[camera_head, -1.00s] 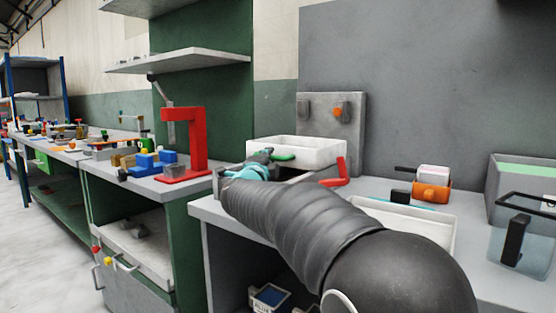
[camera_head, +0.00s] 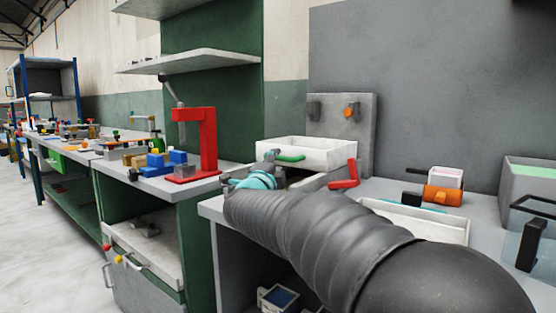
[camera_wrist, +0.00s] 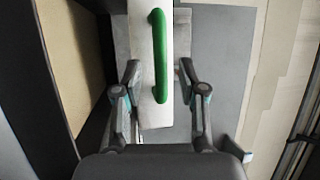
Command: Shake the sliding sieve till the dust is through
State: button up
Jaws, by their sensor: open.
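The sliding sieve is a white shallow box (camera_head: 325,154) on the bench in the head view, with a green bar handle (camera_head: 291,157) on its near side. In the wrist view the green handle (camera_wrist: 158,60) stands out from the pale sieve front (camera_wrist: 141,60). My gripper (camera_wrist: 158,70) is open, with one finger on each side of the handle. Gaps show between fingers and handle. In the head view my gripper (camera_head: 268,157) is just left of the handle, partly hidden by my arm. The sieve mesh and any dust are not visible.
A red lever (camera_head: 345,175) sits just right of the sieve. A grey panel (camera_head: 359,127) with an orange knob stands behind it. A red press (camera_head: 210,140) stands on the left bench.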

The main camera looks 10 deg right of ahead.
jog(key=v, duration=0.8)
dwell(0.4)
